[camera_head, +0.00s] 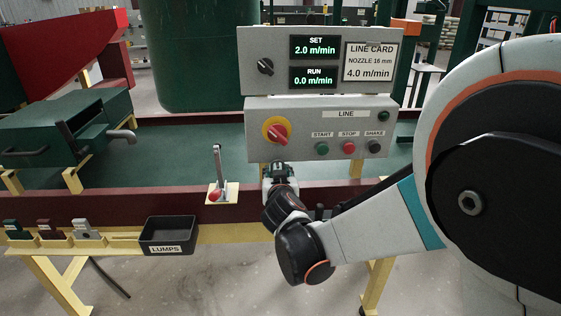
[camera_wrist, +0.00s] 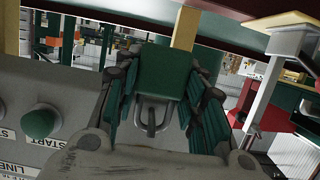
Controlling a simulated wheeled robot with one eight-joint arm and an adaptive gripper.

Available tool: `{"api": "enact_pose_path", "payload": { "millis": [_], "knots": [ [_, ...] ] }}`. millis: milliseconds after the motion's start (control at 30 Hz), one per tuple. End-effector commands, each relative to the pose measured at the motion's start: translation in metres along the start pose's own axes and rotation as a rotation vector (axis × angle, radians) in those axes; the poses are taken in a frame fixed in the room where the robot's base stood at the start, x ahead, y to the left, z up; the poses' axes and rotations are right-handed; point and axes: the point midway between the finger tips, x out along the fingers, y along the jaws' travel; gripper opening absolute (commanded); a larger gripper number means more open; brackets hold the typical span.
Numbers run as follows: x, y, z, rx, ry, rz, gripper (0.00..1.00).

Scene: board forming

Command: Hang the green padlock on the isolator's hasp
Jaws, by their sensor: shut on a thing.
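My gripper (camera_head: 279,173) is shut on a green padlock (camera_wrist: 166,72), with a dark finger on each side of its body in the wrist view. The padlock's grey shackle (camera_wrist: 152,118) shows between the fingers. In the head view the gripper is just below the lower edge of the control box. The isolator (camera_head: 277,130) is a red knob on a yellow disc at the box's left, above the gripper. The hasp cannot be made out clearly, and I cannot tell whether the shackle touches it.
A lever with a red knob (camera_head: 215,195) stands left of the gripper.

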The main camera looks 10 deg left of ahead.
Motion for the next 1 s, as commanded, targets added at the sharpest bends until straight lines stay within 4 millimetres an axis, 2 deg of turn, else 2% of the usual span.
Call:
{"api": "enact_pose_path", "payload": {
  "millis": [267,300,400,767,867,1000],
  "knots": [
    [0.001,0.0,0.003,0.0,0.0,0.0,0.11],
    [0.001,0.0,0.003,0.0,0.0,0.0,0.39],
    [0.001,0.0,0.003,0.0,0.0,0.0,0.61],
    [-0.001,0.0,0.003,0.0,0.0,0.0,0.61],
    [-0.008,0.0,0.003,-0.001,0.0,0.0,0.61],
    [-0.028,0.0,0.003,-0.001,0.0,0.0,0.61]
  ]
}}
